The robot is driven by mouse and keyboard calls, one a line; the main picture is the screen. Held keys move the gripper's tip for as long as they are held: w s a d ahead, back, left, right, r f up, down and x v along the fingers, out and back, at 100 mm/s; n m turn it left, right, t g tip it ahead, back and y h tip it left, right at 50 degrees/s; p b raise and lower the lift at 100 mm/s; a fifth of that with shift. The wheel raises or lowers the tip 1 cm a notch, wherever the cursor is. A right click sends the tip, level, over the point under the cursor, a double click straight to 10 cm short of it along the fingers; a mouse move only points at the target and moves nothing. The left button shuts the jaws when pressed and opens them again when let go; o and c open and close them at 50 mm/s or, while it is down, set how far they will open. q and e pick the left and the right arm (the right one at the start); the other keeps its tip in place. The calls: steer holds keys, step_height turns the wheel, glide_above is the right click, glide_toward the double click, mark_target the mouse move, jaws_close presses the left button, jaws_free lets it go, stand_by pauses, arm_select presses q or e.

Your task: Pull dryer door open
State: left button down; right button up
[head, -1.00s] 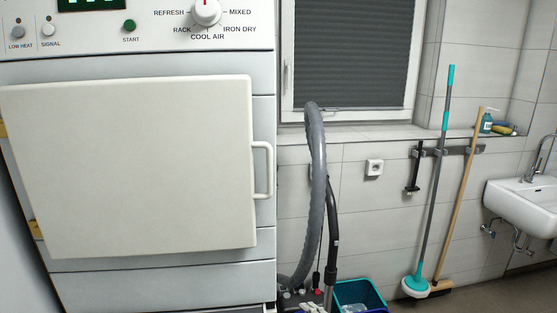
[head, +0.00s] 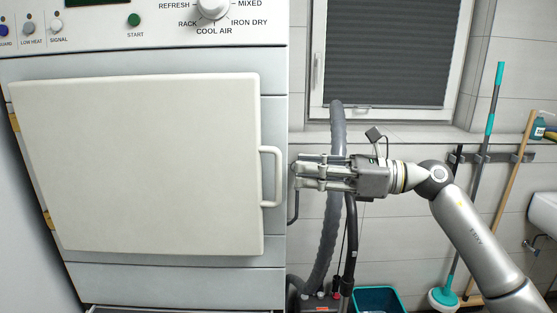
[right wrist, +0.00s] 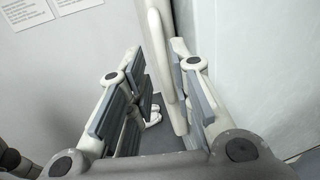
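The dryer door (head: 140,165) is a flat cream panel on the front of the white dryer (head: 180,285). It looks closed or nearly so; I cannot tell if there is a small gap. Its upright white handle (head: 279,177) is on the right edge. My right gripper (head: 298,172) is open, just right of the handle and apart from it, fingers pointing left. In the right wrist view the handle (right wrist: 159,55) appears between the spread fingers, nearer the right one. My left gripper is not in view.
A vacuum hose (head: 333,215) stands behind my right gripper. A teal bucket (head: 378,300), a mop (head: 490,125) and a broom (head: 505,210) are along the tiled wall. A window (head: 385,60) is above. The floor before the door is not visible.

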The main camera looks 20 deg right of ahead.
mark_target(278, 198)
steer(key=p+x, duration=0.2)
steer(key=x, duration=0.3)
steer(key=shift+w+a+r, duration=0.15)
steer(key=shift+w+r, duration=0.05)
steer(key=shift+w+a+f+p, duration=0.15)
steer(key=shift+w+a+p, duration=0.05)
steer(key=shift+a+p, duration=0.2)
jaws_close()
